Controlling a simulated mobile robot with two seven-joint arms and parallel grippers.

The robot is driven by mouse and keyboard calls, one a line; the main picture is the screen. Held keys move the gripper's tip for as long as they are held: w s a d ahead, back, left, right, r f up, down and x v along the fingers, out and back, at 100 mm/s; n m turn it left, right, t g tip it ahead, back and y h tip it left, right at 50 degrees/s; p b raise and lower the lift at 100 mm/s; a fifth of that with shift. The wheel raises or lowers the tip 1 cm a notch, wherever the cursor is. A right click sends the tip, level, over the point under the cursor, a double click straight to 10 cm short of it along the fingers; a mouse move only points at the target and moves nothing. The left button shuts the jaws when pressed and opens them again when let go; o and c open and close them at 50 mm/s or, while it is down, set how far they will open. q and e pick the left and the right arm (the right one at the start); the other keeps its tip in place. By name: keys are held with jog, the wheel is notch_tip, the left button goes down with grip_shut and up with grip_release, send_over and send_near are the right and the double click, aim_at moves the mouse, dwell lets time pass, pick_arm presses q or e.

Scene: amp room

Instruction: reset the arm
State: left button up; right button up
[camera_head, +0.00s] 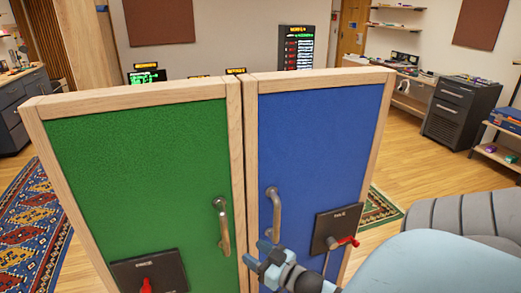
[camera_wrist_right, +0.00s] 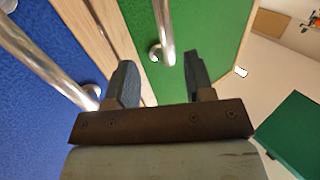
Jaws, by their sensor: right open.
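My right arm (camera_head: 435,262) reaches in from the lower right of the head view. Its gripper (camera_head: 257,254) is in front of the blue panel's lower left part, near the seam with the green panel. In the right wrist view the two fingers (camera_wrist_right: 160,65) are spread apart with nothing held between them. The green panel's metal handle (camera_wrist_right: 165,28) appears beyond the gap between the fingertips; I cannot tell how far. The blue panel's handle (camera_wrist_right: 45,62) runs along the left side of that view. My left gripper is not in view.
The wood-framed green panel (camera_head: 140,170) and blue panel (camera_head: 320,140) stand upright side by side, close before me. Each has a handle and a dark plate with a red lever (camera_head: 146,285). A dark cabinet (camera_head: 458,112) stands back right; wooden floor (camera_head: 410,175) is clear before it.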

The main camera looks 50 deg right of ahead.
jog(key=shift+s, duration=0.7)
jog(key=s+a+f+n+g+y+p, duration=0.1)
jog(key=s+a+f+g+p, duration=0.1)
jog(key=a, duration=0.5)
jog(key=s+a+f+n+g+y+p, duration=0.1)
jog(key=a+f, duration=0.3)
jog(key=a, duration=0.4)
jog(key=s+a+f+n+g+y+p, duration=0.1)
jog(key=s+a+f+g+p, duration=0.2)
jog(key=a, duration=0.4)
jog(key=shift+a+f+g, duration=0.15)
jog(key=shift+f+g, duration=0.35)
jog(key=shift+f, duration=0.05)
